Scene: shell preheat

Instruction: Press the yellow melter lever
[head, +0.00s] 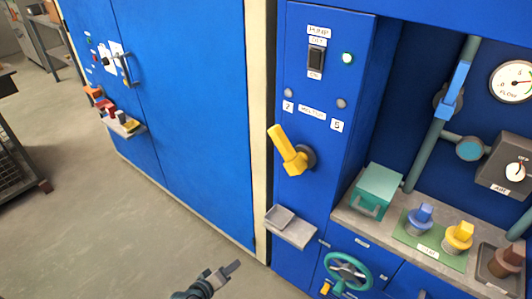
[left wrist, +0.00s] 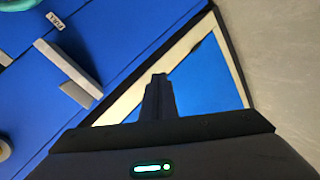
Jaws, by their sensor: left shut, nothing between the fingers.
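The yellow melter lever (head: 285,148) is on the blue panel in the head view, below a small label. It slants up and to the left from its dark round pivot. My left gripper (head: 231,268) is low in the head view, over the floor, well below and left of the lever and apart from it. Its fingers are together and empty. They also show closed in the left wrist view (left wrist: 158,84), where I cannot make out the lever. My right gripper is not in view.
A small grey shelf (head: 291,229) sticks out below the lever, with a teal handwheel (head: 348,272) under it. A teal box (head: 376,190) and coloured knobs stand on the counter to the right. Blue cabinet doors (head: 190,110) are on the left. Open floor (head: 90,220) lies in front.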

